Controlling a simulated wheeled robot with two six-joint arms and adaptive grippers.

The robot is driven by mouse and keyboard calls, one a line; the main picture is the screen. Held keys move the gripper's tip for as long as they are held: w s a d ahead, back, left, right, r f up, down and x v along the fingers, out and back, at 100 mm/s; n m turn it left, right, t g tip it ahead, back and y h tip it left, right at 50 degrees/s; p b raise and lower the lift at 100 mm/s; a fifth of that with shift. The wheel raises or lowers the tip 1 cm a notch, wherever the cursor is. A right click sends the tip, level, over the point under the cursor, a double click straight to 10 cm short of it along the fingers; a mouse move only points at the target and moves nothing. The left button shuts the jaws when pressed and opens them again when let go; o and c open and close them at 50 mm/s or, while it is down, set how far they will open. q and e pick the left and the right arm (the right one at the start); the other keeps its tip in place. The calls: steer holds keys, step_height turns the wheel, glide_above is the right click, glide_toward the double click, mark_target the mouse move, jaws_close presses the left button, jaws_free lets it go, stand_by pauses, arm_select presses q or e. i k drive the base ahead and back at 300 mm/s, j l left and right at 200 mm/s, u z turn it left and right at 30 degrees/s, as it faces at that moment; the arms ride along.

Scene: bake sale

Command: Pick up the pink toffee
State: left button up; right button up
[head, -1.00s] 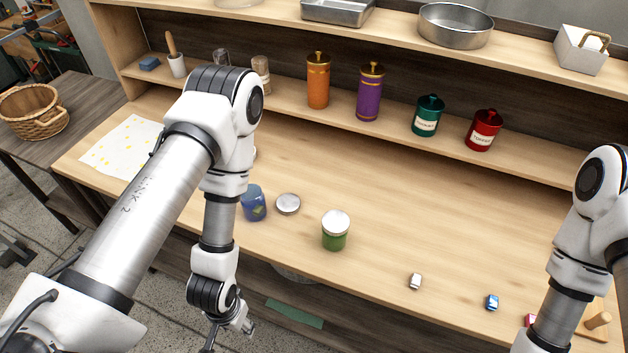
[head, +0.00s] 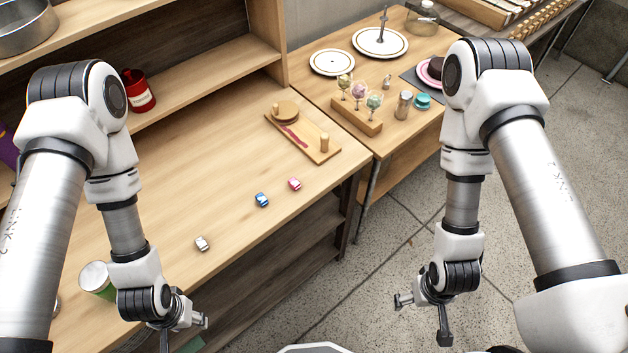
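The pink toffee (head: 295,184) is a small wrapped piece lying on the wooden counter (head: 200,190), near its front edge. A blue toffee (head: 262,200) lies to its left, and a white one (head: 201,244) lies further left. My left gripper (head: 185,334) hangs in front of the counter at the lower left, its fingers apart and nothing between them. My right gripper (head: 422,322) hangs over the floor at the lower right, also spread and empty. Both grippers are well away from the pink toffee.
A wooden board (head: 303,140) with pegs and a red strip lies behind the pink toffee. A green jar with a pale lid (head: 96,279) stands at the counter's left. The counter around the toffees is clear.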

mark_target(293, 183)
steer(key=i+l+u, duration=0.15)
steer(key=l+u, duration=0.2)
steer(key=l, duration=1)
steer(key=l+u, duration=0.4)
steer(key=l, duration=1)
